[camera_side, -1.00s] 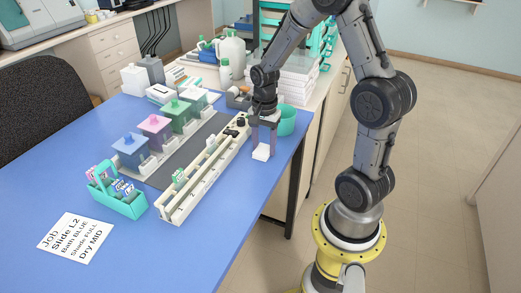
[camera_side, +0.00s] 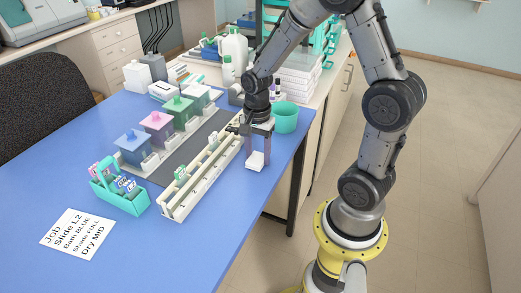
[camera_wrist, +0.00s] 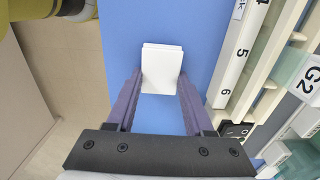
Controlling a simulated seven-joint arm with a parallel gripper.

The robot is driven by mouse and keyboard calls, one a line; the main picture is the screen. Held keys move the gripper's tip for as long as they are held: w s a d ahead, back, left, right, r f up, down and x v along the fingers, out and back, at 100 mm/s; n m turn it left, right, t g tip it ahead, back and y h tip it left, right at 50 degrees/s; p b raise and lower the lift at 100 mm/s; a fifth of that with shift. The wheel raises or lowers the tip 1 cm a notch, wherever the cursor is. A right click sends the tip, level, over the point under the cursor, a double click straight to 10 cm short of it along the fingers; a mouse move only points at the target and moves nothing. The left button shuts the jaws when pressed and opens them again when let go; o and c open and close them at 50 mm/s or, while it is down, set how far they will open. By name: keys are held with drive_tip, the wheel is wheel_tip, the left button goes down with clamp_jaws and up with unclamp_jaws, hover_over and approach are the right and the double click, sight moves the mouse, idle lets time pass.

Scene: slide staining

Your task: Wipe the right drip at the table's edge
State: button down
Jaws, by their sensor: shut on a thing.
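My gripper (camera_side: 257,153) is shut on a white block-like wiping pad (camera_side: 257,160) near the table's right edge. In the wrist view the pad (camera_wrist: 162,68) sits between the two purple fingertips (camera_wrist: 160,84), over the blue tabletop (camera_wrist: 150,22). In the side view the pad is at or just above the table; I cannot tell if it touches. No drip shows in either view; it may be under the pad or too small to see.
A long white numbered rail (camera_side: 205,178) lies just left of my gripper. A teal cup (camera_side: 285,116) stands behind it. Colored staining jars (camera_side: 157,127) and a teal slide carrier (camera_side: 122,200) are farther left. The table's right edge is close by.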

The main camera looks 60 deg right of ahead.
drive_tip(key=shift+r, duration=3.9)
